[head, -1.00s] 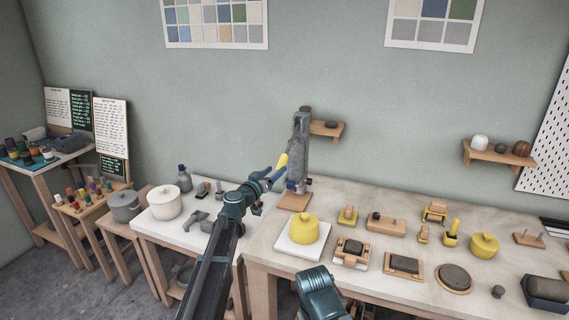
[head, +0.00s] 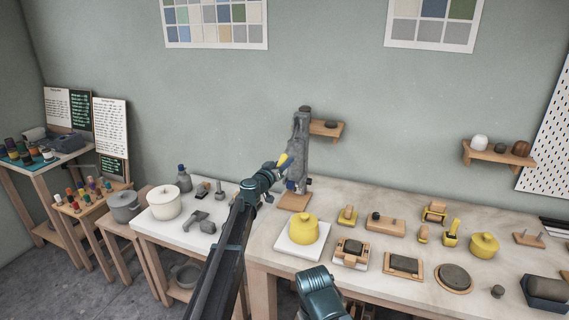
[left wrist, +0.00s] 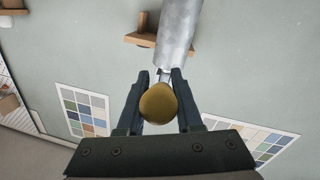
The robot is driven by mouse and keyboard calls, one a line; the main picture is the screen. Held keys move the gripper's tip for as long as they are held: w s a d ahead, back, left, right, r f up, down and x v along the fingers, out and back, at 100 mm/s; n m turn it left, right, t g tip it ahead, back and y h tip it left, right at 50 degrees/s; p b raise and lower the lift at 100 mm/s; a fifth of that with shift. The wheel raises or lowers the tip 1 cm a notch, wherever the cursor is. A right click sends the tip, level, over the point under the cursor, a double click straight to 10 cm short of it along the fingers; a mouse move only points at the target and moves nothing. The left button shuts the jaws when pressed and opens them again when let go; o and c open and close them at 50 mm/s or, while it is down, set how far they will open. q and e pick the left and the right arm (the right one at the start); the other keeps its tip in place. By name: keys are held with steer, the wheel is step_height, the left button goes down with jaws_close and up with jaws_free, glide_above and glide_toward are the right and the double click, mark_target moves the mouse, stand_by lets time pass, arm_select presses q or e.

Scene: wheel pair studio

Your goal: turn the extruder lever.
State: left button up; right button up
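The grey extruder (head: 300,150) stands upright on a wooden base (head: 294,201) at the back left of the long table. Its lever (head: 283,159) has a yellow handle and sticks out to the extruder's left. In the left wrist view the handle's rounded end (left wrist: 158,103) lies between my left gripper's fingers, with the grey extruder body (left wrist: 178,32) beyond. My left gripper (head: 277,168) is open around the lever, one finger on each side; whether they touch it is hard to tell.
A yellow lidded pot (head: 304,229) on a white board (head: 290,246) stands in front of the extruder. A small wall shelf (head: 328,129) is behind it. Several pottery pieces fill the table to the right. A white pot (head: 164,203) stands on the side table.

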arm_select(q)
jaws_close()
stand_by(0.8)
steer(key=r+g+p, duration=0.2)
steer(key=r+p, duration=0.1)
steer(key=p, duration=0.4)
steer(key=s+r+g+y+p, duration=0.1)
steer(key=r+p, duration=0.3)
steer(key=p, duration=0.3)
steer(key=s+r+g+y+p, duration=0.1)
steer(key=r+g+p, duration=0.1)
steer(key=p, duration=0.5)
steer(key=shift+a+r+n+g, duration=0.3)
steer(key=shift+a+r+n, duration=0.1)
steer(key=shift+r, duration=0.3)
steer(key=shift+r+g+y+p, duration=0.4)
steer(key=shift+p, duration=1)
steer(key=o, duration=0.8)
jaws_free()
